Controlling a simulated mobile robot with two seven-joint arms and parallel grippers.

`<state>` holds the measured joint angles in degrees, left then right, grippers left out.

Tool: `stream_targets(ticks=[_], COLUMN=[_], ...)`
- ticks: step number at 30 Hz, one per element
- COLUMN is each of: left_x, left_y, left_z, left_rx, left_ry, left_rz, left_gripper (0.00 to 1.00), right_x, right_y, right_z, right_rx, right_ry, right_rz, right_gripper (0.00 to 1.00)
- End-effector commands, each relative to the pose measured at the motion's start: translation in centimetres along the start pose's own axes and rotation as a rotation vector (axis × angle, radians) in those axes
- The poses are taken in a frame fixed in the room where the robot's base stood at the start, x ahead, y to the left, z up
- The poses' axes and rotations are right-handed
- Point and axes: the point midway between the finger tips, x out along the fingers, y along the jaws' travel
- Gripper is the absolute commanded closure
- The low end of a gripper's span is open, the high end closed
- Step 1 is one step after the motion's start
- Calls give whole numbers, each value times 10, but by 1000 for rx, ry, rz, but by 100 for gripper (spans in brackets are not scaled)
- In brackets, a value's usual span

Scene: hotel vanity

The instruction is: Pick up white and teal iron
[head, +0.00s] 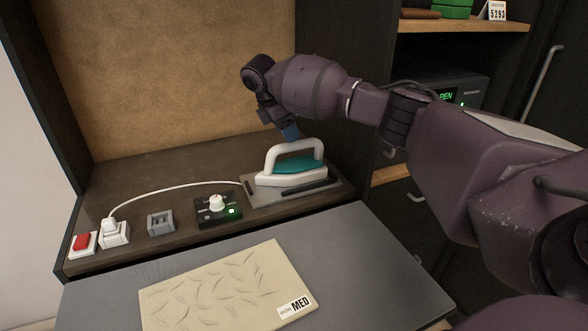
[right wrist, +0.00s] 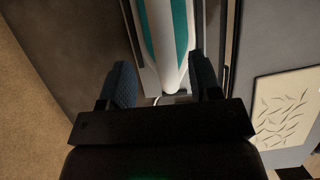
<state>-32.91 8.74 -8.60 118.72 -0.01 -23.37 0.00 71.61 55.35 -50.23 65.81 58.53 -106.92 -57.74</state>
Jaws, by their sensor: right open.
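The white and teal iron (head: 293,167) rests on a grey plate (head: 262,194) on the dark shelf, its white handle on top. My right gripper (head: 289,132) is just above and behind the handle in the head view, pointing down. In the right wrist view the gripper (right wrist: 160,82) is open, and the iron (right wrist: 165,40) lies between and beyond its two dark blue fingers. I cannot tell whether a finger touches the iron. My left gripper is not in view.
A control box (head: 218,208) with a knob and green light stands left of the iron. A wrinkled cloth (head: 228,290) lies on the grey board (head: 375,250) in front.

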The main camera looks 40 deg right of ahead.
Motion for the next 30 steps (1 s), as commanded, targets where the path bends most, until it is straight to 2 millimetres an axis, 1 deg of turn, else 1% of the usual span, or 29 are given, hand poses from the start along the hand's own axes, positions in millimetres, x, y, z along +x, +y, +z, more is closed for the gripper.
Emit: stream_targets(ticks=[1,8,15,17,20,25,26,30], left_x=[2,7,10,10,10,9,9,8], left_y=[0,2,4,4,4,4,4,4], left_z=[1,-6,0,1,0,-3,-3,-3], left_rx=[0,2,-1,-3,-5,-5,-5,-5], left_ry=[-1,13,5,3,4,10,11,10], left_rz=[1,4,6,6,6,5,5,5], left_gripper=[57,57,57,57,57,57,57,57], right_x=[8,20,54,60,63,62,62,62], right_y=[0,-1,-5,-4,-4,-4,-4,-4], right_z=[0,0,0,-1,0,0,0,0], right_rx=[0,1,-1,-1,-1,0,0,0], right_ry=[-1,-1,-2,-1,0,0,0,0], right_rz=[-3,-1,-4,-3,-1,0,0,0], right_gripper=[42,42,42,42,42,42,45,67])
